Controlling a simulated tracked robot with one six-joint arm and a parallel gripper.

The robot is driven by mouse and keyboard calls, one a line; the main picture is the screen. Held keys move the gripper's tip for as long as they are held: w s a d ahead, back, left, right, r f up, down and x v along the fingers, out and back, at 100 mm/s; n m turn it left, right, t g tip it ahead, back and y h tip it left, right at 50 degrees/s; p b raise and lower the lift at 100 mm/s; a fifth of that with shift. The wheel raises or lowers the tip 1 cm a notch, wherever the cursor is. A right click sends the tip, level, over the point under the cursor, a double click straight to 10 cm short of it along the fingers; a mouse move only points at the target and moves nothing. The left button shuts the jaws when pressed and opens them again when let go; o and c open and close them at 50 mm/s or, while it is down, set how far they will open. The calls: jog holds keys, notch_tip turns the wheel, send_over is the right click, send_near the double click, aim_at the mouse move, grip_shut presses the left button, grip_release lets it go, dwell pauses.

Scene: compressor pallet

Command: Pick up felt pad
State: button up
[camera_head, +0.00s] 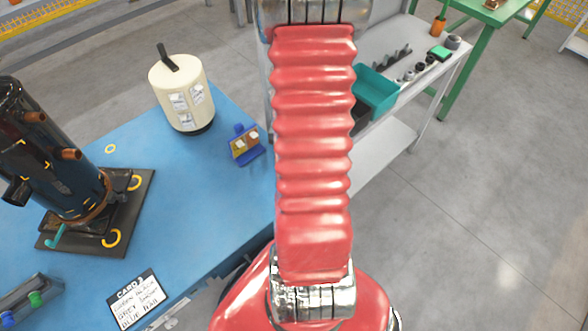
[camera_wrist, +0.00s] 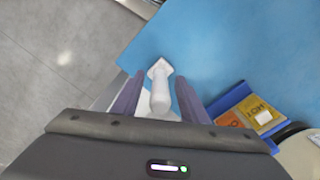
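My gripper (camera_wrist: 160,78) shows in the wrist view as two grey-purple fingers standing apart over the edge of the blue table. A white thing with a rounded shaft and a flat angular end (camera_wrist: 159,88) shows between the fingers. Gaps seem to show on both sides of it, and I cannot tell whether it is the felt pad. No other thing in either view can be told for sure as the felt pad. In the head view my red arm covers the middle, and the gripper is hidden.
The blue table (camera_head: 215,190) bears a blue holder with two small blocks (camera_head: 245,145), also in the wrist view (camera_wrist: 233,98), a cream canister (camera_head: 181,92), a dark cylinder (camera_head: 55,160) and a label card (camera_head: 138,299). A grey shelf with a teal bin (camera_head: 375,90) stands right.

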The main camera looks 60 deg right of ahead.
dwell(0.3)
grip_shut()
dwell(0.3)
